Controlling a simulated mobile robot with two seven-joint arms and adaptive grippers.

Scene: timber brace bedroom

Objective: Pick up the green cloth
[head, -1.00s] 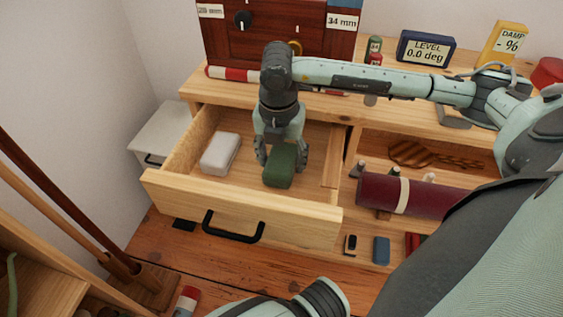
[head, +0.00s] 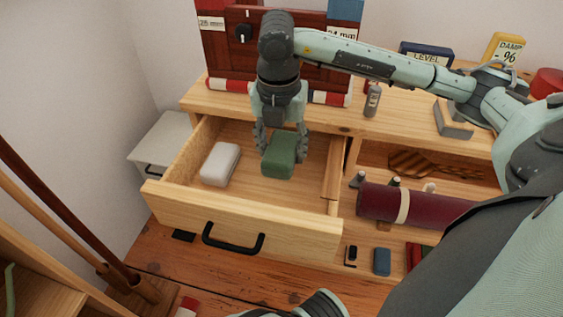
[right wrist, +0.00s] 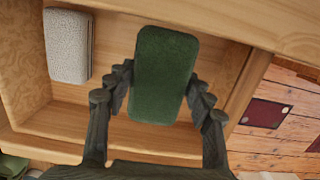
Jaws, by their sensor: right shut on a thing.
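The green cloth (head: 279,155) is a folded block held in my right gripper (head: 281,140). The right gripper points down over the open drawer (head: 245,222), with a finger on each side of the cloth. In the right wrist view, the green cloth (right wrist: 163,75) sits between the two fingers of the right gripper (right wrist: 160,85), with the drawer floor behind it. The cloth appears raised above the drawer floor. A white folded cloth (head: 221,164) lies in the drawer to the left and also shows in the right wrist view (right wrist: 68,46).
The drawer's front panel with a black handle (head: 233,239) faces me. A dark red roll (head: 420,203) lies on the shelf to the right. A grey bottle (head: 372,99) and a blue level box (head: 427,53) stand on the top. Wooden poles (head: 60,200) lean at left.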

